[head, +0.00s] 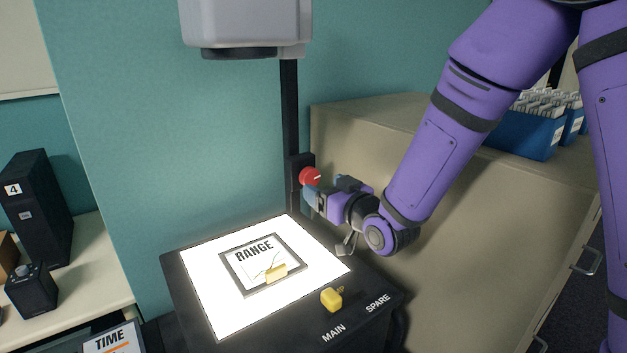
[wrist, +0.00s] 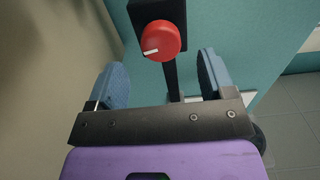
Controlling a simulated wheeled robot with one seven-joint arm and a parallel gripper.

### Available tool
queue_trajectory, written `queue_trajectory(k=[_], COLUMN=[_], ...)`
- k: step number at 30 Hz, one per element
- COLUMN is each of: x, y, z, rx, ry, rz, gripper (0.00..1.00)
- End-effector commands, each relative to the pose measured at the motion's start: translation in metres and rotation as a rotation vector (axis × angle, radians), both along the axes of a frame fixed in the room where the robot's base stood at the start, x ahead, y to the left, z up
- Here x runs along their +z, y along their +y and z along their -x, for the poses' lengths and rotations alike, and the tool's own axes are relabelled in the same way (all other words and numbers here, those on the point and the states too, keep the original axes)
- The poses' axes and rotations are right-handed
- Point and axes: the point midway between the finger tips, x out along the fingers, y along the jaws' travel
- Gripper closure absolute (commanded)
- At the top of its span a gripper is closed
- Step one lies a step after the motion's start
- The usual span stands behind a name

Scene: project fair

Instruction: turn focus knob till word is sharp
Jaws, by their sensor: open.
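The red focus knob (head: 310,176) sits on a black block on the projector's dark post. In the wrist view the knob (wrist: 160,41) shows a white mark at its lower left. My gripper (head: 312,192) is at the knob in the head view; in the wrist view my gripper (wrist: 163,78) is open, with a blue pad on each side and the knob ahead between them, not clasped. The slide with the word RANGE (head: 262,262) lies on the lit stage (head: 213,305). The word looks readable there. The projected word is not in view.
The grey projector head (head: 247,25) is above the stage. A yellow switch piece (head: 332,298) sits near the labels MAIN and SPARE. A beige cabinet (head: 400,130) with a blue file box (head: 535,135) stands at right. A TIME card (head: 112,340) is at lower left.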

Motion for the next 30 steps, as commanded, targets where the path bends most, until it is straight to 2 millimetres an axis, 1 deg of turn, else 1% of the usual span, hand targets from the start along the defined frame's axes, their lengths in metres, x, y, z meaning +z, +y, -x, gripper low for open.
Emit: queue_trajectory(k=[3,9,14,22,28,29,30], x=[0.0,0.0,0.0,0.0,0.0,0.0,0.0], y=[0.012,0.024,0.029,0.029,0.029,0.029,0.029], z=[-0.017,-0.036,-0.042,-0.043,-0.043,-0.043,-0.043], rx=[0.001,0.0,0.0,0.0,0.0,0.0,0.0], ry=[0.0,0.0,0.0,0.001,0.0,0.001,0.0], rz=[0.0,0.0,0.0,0.001,0.0,0.001,0.0], gripper=[0.24,0.24,0.24,0.24,0.7,0.73,0.73])
